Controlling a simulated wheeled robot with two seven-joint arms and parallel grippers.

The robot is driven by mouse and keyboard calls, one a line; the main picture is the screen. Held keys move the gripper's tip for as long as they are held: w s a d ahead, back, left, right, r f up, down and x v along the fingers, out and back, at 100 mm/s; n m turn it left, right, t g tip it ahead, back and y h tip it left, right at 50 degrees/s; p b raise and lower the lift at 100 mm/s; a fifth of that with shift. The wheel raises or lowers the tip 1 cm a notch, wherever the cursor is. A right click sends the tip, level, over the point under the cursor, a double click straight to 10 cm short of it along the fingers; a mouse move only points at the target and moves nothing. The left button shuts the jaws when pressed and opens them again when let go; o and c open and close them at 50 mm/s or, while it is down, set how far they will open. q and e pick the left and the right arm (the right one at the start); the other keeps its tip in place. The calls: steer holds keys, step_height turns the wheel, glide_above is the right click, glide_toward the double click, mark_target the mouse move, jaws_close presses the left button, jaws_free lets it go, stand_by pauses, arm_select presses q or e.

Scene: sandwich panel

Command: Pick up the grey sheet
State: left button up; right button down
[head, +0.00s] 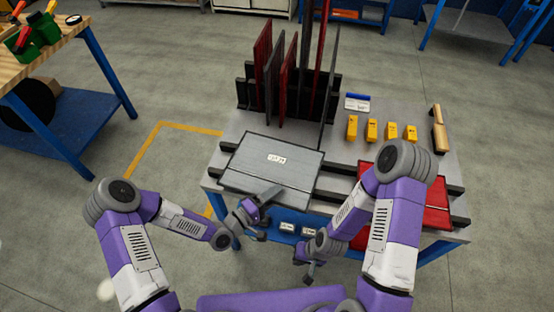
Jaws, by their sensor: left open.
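A flat grey sheet (245,170) with a small white label lies on dark rails on the left half of the workbench. My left gripper (268,194) is open at the sheet's near edge, towards its right part. I cannot tell whether its fingers touch or straddle the edge. My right gripper (310,277) hangs lower, in front of the bench's near edge and apart from the sheet. Its fingers are too small to tell whether they are open or shut.
A red sheet (432,218) lies on the right half, partly hidden by my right arm. A rack (246,94) with upright red and dark panels stands behind the grey sheet. Several yellow blocks (371,130) and a wooden-handled tool (439,130) lie at the back right.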

arm_select(q)
jaws_close()
steer(key=shift+r, duration=0.1)
stand_by(0.3)
